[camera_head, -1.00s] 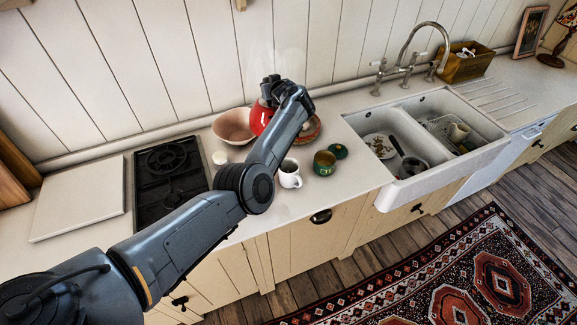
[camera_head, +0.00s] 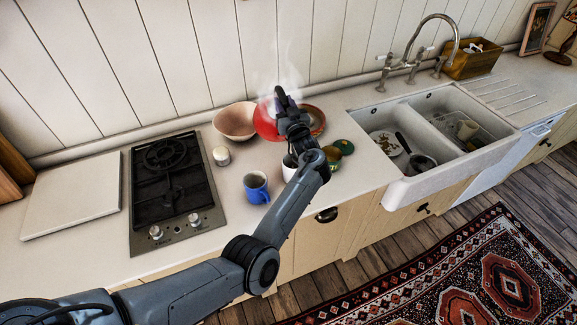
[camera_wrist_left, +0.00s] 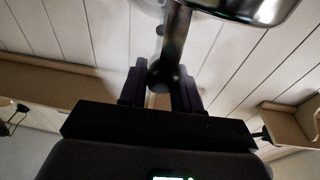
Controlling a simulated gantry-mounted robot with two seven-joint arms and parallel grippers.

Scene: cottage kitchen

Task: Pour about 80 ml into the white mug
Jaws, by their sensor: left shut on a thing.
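My left gripper (camera_head: 283,97) is shut on the dark handle (camera_wrist_left: 166,65) of a red kettle (camera_head: 266,124) near the back wall. Steam rises around it. The kettle's shiny underside or side (camera_wrist_left: 245,8) shows at the top of the left wrist view. I cannot tell how far it is tilted, or whether anything flows; its spout is not clear. The white mug (camera_head: 288,165) stands on the counter in front of the kettle, mostly hidden behind my left forearm. Its inside cannot be seen. My right gripper is not in view.
A blue mug (camera_head: 256,188) stands left of the white mug. A pink bowl (camera_head: 235,121), a white jar (camera_head: 221,156), a green cup (camera_head: 334,164) and a green round thing (camera_head: 345,146) are close by. The hob (camera_head: 172,190) is at left, the sink (camera_head: 440,165) at right.

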